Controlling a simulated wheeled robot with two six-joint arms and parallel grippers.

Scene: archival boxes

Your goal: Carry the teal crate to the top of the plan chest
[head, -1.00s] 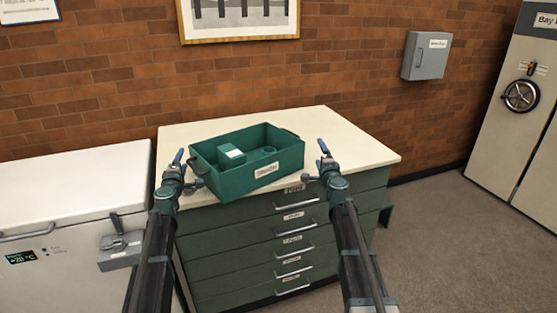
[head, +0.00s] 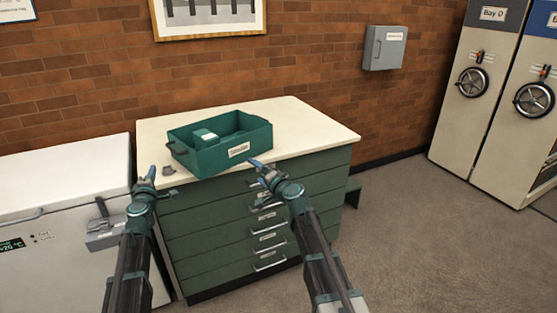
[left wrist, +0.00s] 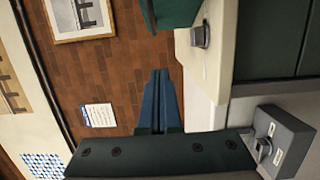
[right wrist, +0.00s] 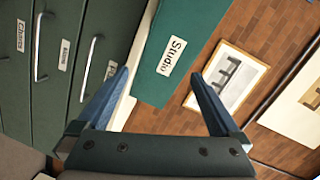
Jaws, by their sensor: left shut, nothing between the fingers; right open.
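The teal crate (head: 200,160) rests on the pale top of the green plan chest (head: 310,133), near its left front part. Its white label reads "Studio" in the right wrist view (right wrist: 171,57). A small green box with a pale label (head: 205,136) is inside the crate. My left gripper (head: 150,174) is shut and empty, left of the crate and apart from it; its closed fingers show in the left wrist view (left wrist: 159,72). My right gripper (head: 259,167) is open and empty, in front of the crate's right end. A corner of the crate shows in the left wrist view (left wrist: 178,12).
A small grey object (head: 169,170) lies on the chest top by the front left edge. A white freezer (head: 60,180) with a grey latch stands left of the chest. The chest top is clear behind and right of the crate. Open floor (head: 400,240) lies to the right.

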